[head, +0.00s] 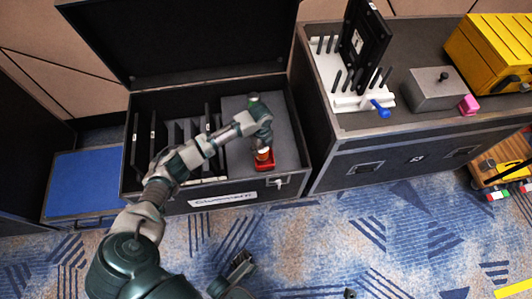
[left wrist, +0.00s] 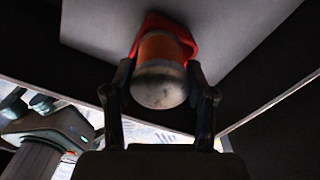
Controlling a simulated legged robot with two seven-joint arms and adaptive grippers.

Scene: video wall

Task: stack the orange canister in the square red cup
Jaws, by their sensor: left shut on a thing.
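The orange canister (left wrist: 160,50) with a pale grey end is between the two fingers of my left gripper (left wrist: 160,95), which is shut on it. The square red cup (left wrist: 152,22) shows just beyond the canister's far end in the left wrist view. In the head view the red cup (head: 265,166) stands on the grey surface inside the open case, near its front edge. My left gripper (head: 262,142) is right above it, with the canister (head: 263,154) upright and lined up with the cup. The canister's lower end overlaps the cup; how deep it sits is hidden.
The open black case (head: 225,199) has upright dark panels in its left half and a raised lid behind. A second dark case (head: 340,170) at the right carries a white rack (head: 345,95), a grey box and a yellow case (head: 490,50).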

